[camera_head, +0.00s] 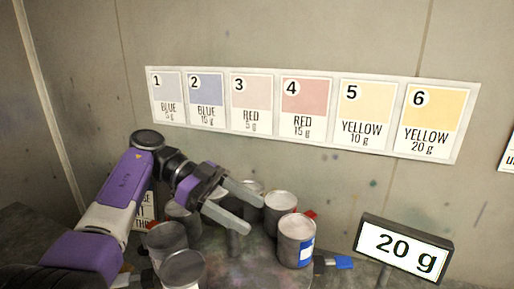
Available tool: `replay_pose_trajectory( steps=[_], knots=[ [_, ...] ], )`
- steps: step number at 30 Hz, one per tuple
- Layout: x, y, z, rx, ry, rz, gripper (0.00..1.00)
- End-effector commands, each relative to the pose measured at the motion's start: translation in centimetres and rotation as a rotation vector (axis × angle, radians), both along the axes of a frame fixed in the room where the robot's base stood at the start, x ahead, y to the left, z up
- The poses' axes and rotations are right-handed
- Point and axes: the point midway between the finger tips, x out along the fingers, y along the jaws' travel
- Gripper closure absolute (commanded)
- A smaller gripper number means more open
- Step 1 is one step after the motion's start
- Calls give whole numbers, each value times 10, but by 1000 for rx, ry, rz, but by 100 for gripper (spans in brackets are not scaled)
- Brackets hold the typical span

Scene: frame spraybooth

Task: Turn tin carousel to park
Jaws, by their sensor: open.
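The tin carousel (262,274) is a dark, paint-stained round platform at the bottom middle, and its lower part is cut off by the frame. Several open metal tins stand on it in a ring. One tin with a blue and white label (296,241) is at the right, with a blue tab (343,263) beside it. Another tin (280,206) stands behind it near a red tab (310,214). My gripper (246,208) is open above the middle of the ring, its fingers pointing right. It hides part of the tins behind it. I cannot tell whether it touches anything.
A display reading "20 g" (403,249) stands right of the carousel. A chart of numbered colour swatches (305,110) hangs on the concrete wall behind. A partly hidden sign (147,207) is behind my arm. Front-left tins (182,270) stand close to my arm.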

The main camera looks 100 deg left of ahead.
Motion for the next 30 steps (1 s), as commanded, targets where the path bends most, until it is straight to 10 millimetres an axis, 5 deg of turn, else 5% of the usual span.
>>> replay_pose_trajectory(
  steps=[22,30],
  knots=[
    [0,0,160,0,3,0,34],
    [1,0,191,-1,1,-1,34]
  ],
)
